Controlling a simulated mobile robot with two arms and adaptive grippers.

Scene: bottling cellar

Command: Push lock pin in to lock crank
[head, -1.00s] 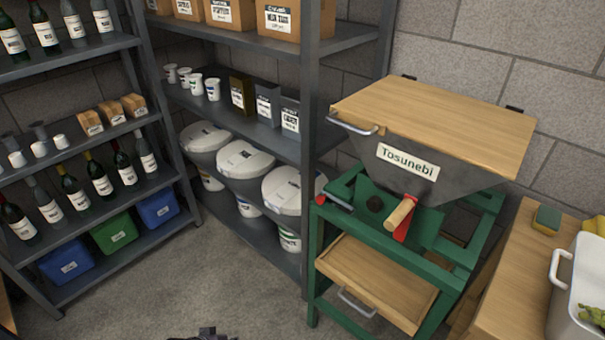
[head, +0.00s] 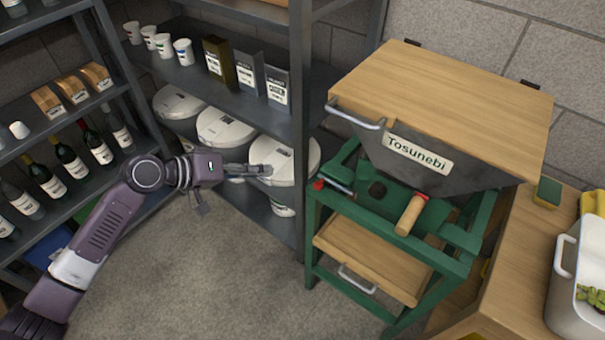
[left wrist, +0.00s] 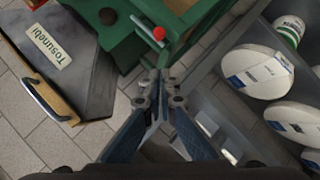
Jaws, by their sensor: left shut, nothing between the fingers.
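The lock pin (head: 338,187) is a thin silver rod with a red knob, on the left side of the green press stand (head: 318,215). In the left wrist view the pin's red knob (left wrist: 159,33) is just beyond my fingertips, with a gap that I cannot measure. The crank's wooden handle (head: 410,215) points down and toward me on its red arm. My left gripper (head: 268,170) is shut and empty, left of the pin, in front of the white-lidded buckets. It also shows in the left wrist view (left wrist: 162,76). My right gripper is not in view.
The grey hopper (head: 375,152) with a wooden lid (head: 450,95) overhangs the stand. A wooden counter (head: 515,265) with a white pot (head: 575,285) is at right. The floor in front is clear.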

